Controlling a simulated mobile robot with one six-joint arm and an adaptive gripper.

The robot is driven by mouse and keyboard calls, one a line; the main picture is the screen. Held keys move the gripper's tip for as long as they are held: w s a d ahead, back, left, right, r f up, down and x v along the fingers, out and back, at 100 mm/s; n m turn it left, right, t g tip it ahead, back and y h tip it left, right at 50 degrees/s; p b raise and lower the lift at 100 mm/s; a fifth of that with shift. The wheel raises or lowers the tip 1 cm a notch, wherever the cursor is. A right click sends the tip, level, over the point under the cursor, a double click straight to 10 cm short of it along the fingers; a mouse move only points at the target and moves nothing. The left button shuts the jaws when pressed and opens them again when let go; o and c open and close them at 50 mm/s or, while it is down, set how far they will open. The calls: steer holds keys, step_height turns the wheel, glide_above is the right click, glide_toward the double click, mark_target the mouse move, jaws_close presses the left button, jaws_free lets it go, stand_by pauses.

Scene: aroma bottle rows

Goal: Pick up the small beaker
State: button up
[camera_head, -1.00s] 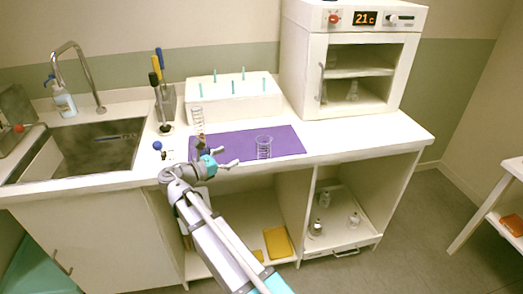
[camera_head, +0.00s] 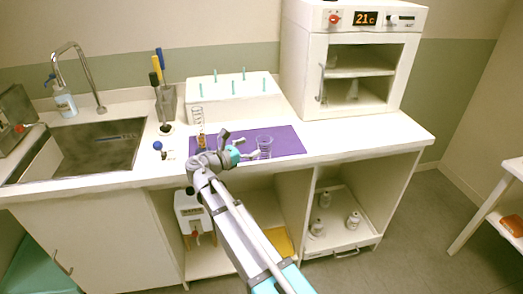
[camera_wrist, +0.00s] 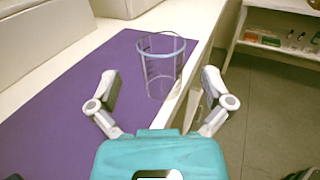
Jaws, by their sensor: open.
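The small beaker (camera_head: 264,146) is clear glass with markings and stands upright on the purple mat (camera_head: 288,139) on the counter. In the wrist view the beaker (camera_wrist: 160,68) stands ahead of my gripper (camera_wrist: 158,98), between the lines of its two fingers, near the mat's edge. My gripper also shows in the head view (camera_head: 241,143), just left of the beaker. It is open and empty, its fingers spread wide on either side. From the wrist view I cannot tell the exact gap to the beaker.
A tall clear cylinder (camera_head: 198,123) stands at the mat's left end. A white box with teal pegs (camera_head: 235,107) is behind the mat. An oven (camera_head: 350,60) stands at the back right, a sink (camera_head: 85,150) at the left. The counter right of the mat is clear.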

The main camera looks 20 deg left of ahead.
mark_target(258, 143)
steer(key=shift+x, duration=2.6)
steer(key=shift+d+f, duration=0.1)
steer(key=c, duration=1.1)
